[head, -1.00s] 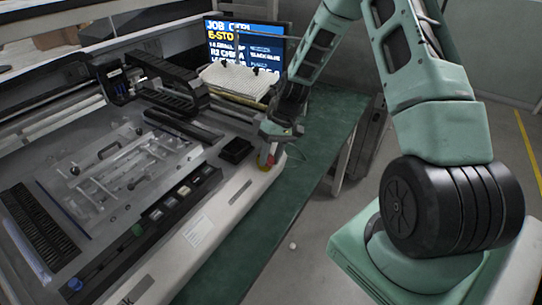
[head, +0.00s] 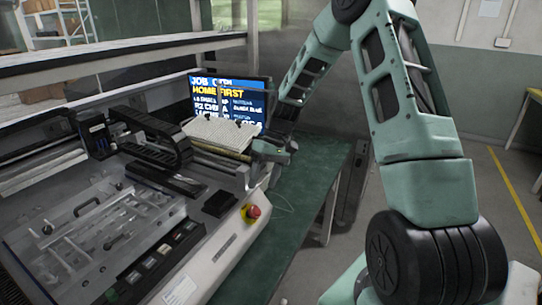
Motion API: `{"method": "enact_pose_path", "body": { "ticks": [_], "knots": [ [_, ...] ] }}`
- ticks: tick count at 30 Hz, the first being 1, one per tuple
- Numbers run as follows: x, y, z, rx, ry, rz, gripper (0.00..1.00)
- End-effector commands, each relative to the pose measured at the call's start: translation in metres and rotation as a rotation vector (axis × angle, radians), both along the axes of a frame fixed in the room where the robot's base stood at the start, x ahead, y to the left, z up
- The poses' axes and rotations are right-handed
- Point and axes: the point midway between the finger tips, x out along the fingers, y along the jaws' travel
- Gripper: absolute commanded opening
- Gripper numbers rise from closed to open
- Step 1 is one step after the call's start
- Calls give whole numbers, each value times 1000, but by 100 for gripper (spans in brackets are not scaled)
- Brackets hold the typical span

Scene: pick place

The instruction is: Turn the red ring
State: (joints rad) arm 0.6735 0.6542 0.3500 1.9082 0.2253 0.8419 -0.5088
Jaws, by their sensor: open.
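A red knob on a yellow base (head: 252,212) sits on the right end of the machine's pale front edge. It is fully in sight, with nothing touching it. I cannot make out a separate ring on it. My gripper (head: 270,152) is behind and above the knob, near the machine's right rear corner, apart from the knob. It is open and seems empty; its fingers are small and dark at this distance.
A screen (head: 230,102) behind the machine reads "HOME FIRST". A white ridged pad (head: 222,134) lies in front of it. The machine's bed (head: 85,240) with clear plates fills the left. A green table (head: 318,170) stretches along the right side.

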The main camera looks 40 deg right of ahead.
Motion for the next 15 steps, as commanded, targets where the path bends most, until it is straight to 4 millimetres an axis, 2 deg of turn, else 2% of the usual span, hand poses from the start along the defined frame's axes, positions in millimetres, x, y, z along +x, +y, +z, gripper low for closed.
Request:
{"method": "enact_pose_path", "body": {
  "ticks": [6,12,15],
  "knots": [
    [4,-21,44,-3,-5,-2,59],
    [5,-32,68,-1,-3,-1,59],
    [5,-34,74,0,0,-1,59]
  ]
}}
